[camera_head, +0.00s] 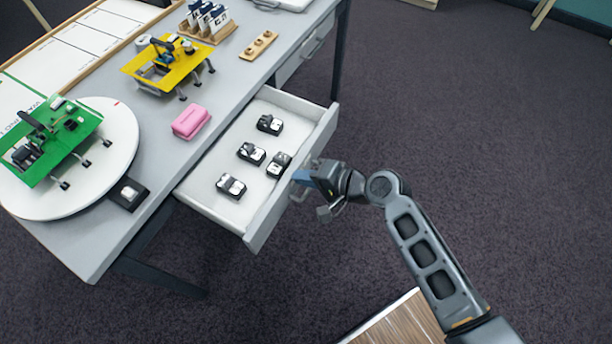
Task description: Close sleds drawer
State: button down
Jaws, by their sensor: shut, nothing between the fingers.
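The drawer (207,189) is a light grey drawer pulled out from the front of the grey table. Several small black and white sleds (231,186) lie spread on its floor. Its front panel (262,222) faces right toward my arm. My gripper (312,196) is at the outer side of the drawer front, near its middle. The fingers look shut and empty. I cannot tell whether they touch the panel or its handle, as the gripper covers that part.
The table (160,120) holds a green model (48,140) on a white turntable (112,165), a yellow model (167,65), a pink block (190,122) and a wooden holder (259,45). A second drawer (300,52) is shut. The carpet (480,110) is clear at right.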

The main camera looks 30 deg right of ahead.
jog(key=w+a, duration=0.3)
jog(key=w, duration=0.3)
jog(key=w+a+b, duration=0.1)
jog(key=w+a, duration=0.3)
jog(key=w, duration=0.2)
jog(key=w+a+b, duration=0.1)
jog(key=w+a, duration=0.2)
jog(key=w, duration=0.2)
jog(key=shift+w+a, duration=0.15)
jog(key=shift+w, duration=0.25)
jog(key=shift+s, duration=0.1)
